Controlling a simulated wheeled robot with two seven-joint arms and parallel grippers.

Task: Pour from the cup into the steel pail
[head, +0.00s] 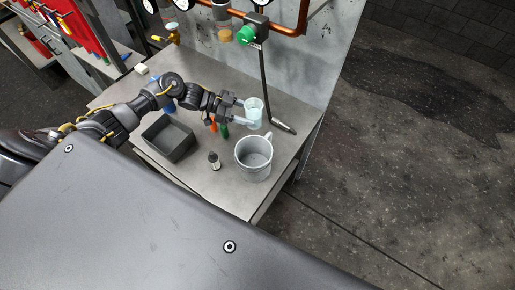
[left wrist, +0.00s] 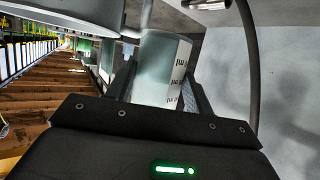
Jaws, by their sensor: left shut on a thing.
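A pale translucent cup (head: 254,117) stands roughly upright in my left gripper (head: 246,111), behind the pail. The gripper is shut on it. In the left wrist view the cup (left wrist: 158,70) sits between the fingers and shows dark printed marks on its side. The steel pail (head: 253,158) stands on the table near its right front corner, open at the top, and its inside looks empty. The grey rounded body at the upper left of the left wrist view appears to be the pail (left wrist: 85,12). The right gripper is in neither view.
On the metal table (head: 215,190) a dark open tray (head: 168,139) lies left of the pail. A small dark bottle (head: 214,161) stands between them. Orange and green items (head: 224,130) are behind. Copper pipes (head: 285,30) with gauges and a green knob run above the back.

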